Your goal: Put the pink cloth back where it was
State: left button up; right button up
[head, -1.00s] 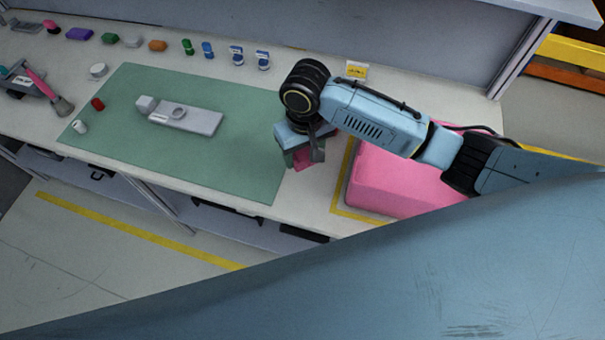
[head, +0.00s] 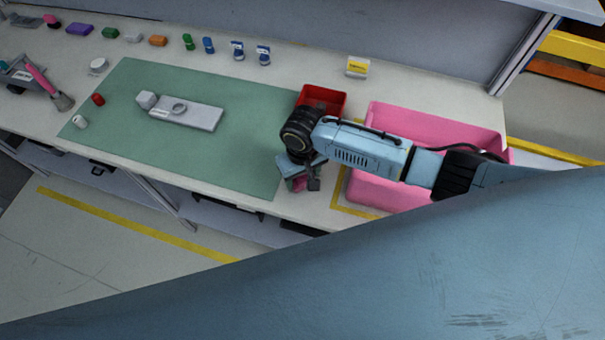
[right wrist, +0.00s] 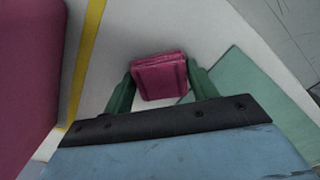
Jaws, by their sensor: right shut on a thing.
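The pink cloth (right wrist: 160,76) is a folded, dark pink square pad in the right wrist view. My right gripper (right wrist: 160,82) is shut on it, with one green finger on each side. In the head view the right gripper (head: 300,184) is above the table near the right front edge of the green mat, and a small bit of the cloth (head: 298,184) shows between the fingers. How high the cloth is above the table is hard to tell. My left gripper is not in view.
A red bin (head: 322,97) is behind the gripper. A grey module (head: 190,115) lies on the green mat (head: 235,160).

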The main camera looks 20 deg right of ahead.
aim_at(302, 177)
jog(key=o, duration=0.9)
jog(key=shift+f, duration=0.1)
notch_tip(302, 177, up, 12)
jog(key=shift+r+p, duration=0.15)
jog(key=shift+p, duration=0.55)
